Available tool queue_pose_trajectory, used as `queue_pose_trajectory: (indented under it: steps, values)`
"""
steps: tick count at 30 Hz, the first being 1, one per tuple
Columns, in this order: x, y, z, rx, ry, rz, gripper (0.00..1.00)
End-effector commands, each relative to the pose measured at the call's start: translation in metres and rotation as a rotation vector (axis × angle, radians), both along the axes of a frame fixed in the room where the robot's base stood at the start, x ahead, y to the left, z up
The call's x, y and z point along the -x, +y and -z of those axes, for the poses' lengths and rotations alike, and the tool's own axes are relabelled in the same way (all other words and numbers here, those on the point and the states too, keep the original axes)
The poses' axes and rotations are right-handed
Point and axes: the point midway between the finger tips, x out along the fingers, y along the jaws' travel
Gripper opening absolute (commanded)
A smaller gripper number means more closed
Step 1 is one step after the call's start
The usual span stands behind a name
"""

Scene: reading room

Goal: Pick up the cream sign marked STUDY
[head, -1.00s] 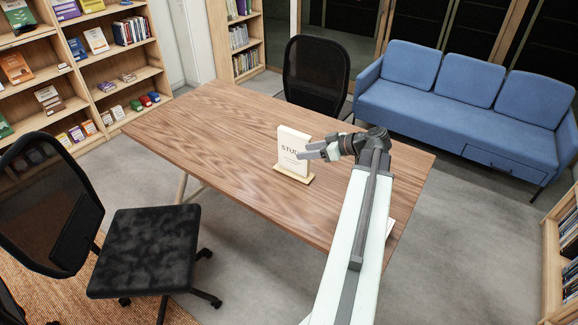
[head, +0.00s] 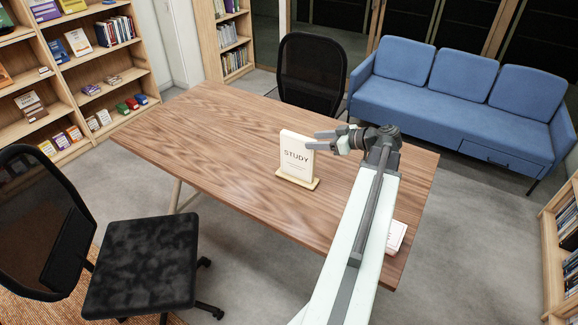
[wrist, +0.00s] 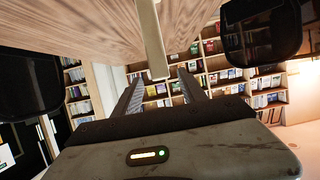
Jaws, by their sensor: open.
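The cream sign marked STUDY (head: 296,155) stands upright on its wooden base on the table, facing me in the head view. My gripper (head: 315,140) is open at the sign's upper right edge, with its fingers pointing left toward it. In the wrist view the sign shows edge-on as a narrow cream strip (wrist: 152,40), lined up with the gap between my two open fingers (wrist: 160,76). Nothing is held. I cannot tell whether a finger touches the sign.
The wooden table (head: 210,130) is mostly bare. A white item (head: 396,236) lies at its right edge, partly behind my arm. Black chairs stand behind (head: 311,72) and at the front left (head: 145,255). A blue sofa (head: 455,95) is at the back right.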

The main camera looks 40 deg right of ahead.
Motion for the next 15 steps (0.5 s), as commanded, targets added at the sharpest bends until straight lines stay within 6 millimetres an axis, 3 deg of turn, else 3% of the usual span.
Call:
queue_pose_trajectory:
  steps: [15]
  values:
    - [-0.033, 0.013, 0.015, -0.001, 0.001, -0.013, 0.49]
